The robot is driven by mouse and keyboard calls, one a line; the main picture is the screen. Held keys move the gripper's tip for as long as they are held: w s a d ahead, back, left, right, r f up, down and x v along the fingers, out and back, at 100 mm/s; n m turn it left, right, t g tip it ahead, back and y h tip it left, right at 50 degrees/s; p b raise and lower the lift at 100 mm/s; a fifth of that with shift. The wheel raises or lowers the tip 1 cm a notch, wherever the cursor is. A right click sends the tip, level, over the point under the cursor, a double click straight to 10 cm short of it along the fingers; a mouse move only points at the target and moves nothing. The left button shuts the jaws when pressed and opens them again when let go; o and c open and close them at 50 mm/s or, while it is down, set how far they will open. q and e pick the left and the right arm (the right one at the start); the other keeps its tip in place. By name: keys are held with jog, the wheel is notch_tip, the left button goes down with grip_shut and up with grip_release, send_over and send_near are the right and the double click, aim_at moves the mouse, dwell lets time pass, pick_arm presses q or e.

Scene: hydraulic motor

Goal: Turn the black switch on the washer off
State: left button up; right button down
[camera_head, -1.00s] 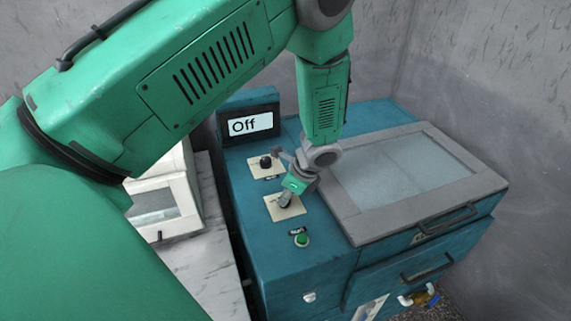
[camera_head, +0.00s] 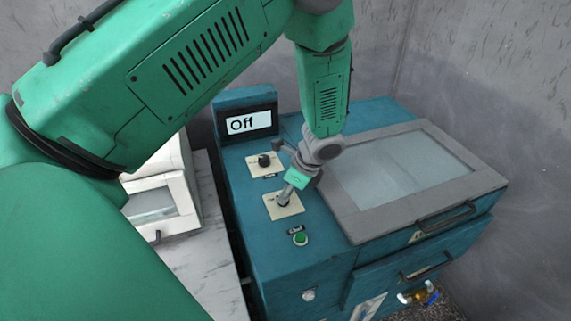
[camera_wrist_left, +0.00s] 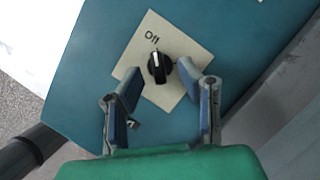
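The washer (camera_head: 262,262) is a teal machine with a screen (camera_head: 248,122) that reads "Off". The black switch (camera_wrist_left: 158,67) is a round knob on a cream plate (camera_wrist_left: 178,43) marked "Off" in the left wrist view. The white mark on the knob points toward the "Off" label. My left gripper (camera_wrist_left: 160,77) is open, with one finger on each side of the knob and gaps visible between them. In the head view the left gripper (camera_head: 285,197) is over the lower cream plate (camera_head: 294,208) and hides most of its knob. My right gripper is not in view.
A second black knob (camera_head: 264,160) sits on a plate behind the gripper. A green button (camera_head: 300,239) is in front of it. The grey-framed lid (camera_head: 470,188) is to the right. A white machine (camera_head: 181,195) stands at the left on a marble-like counter (camera_head: 196,262).

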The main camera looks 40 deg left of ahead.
pick_arm(q)
jog(key=v, duration=1)
jog(key=shift+w+d+f, duration=0.1)
jog(key=shift+f, duration=0.05)
